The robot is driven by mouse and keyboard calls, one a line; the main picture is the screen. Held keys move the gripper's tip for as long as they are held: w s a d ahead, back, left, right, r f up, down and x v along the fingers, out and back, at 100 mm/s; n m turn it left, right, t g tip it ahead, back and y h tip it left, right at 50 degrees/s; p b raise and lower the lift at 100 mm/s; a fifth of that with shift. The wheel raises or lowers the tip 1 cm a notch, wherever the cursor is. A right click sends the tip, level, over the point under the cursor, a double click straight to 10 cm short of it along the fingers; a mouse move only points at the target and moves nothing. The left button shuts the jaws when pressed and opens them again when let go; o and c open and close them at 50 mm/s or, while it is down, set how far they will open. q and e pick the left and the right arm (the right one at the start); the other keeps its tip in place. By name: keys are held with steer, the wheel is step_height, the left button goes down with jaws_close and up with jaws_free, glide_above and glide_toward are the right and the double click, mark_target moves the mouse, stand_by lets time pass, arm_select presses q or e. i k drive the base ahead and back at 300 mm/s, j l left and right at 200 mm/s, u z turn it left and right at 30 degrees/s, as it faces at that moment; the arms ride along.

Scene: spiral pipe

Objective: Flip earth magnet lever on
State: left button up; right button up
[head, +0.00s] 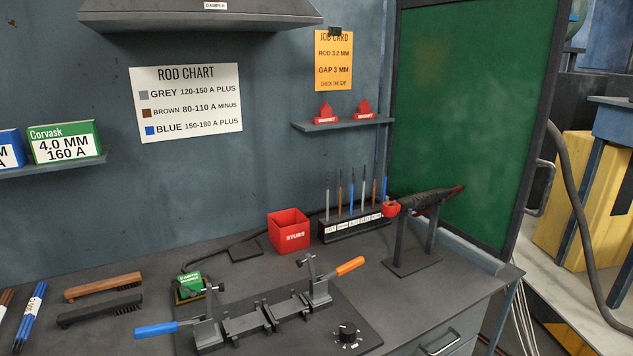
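A small green block (190,281) with white lettering, too small to read with certainty but seemingly the earth magnet, sits in a brownish holder at the back left of the clamp fixture (265,316). A dark cable runs from behind it toward the back of the bench. I cannot make out its lever or its position. The fixture has a blue handle (156,329) pointing left and an orange handle (350,265) pointing up to the right. Neither of my grippers is in view.
A red stubs bin (289,230), a rod rack (350,227) and a torch-like tool on a stand (411,258) stand at the back. Brushes (103,286) lie left. The bench (140,262) is clear behind the brushes.

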mark_target(177, 284)
steer(key=i+j+u, duration=0.1)
steer(key=u, duration=0.25)
steer(key=i+u, duration=0.55)
steer(key=u, duration=0.15)
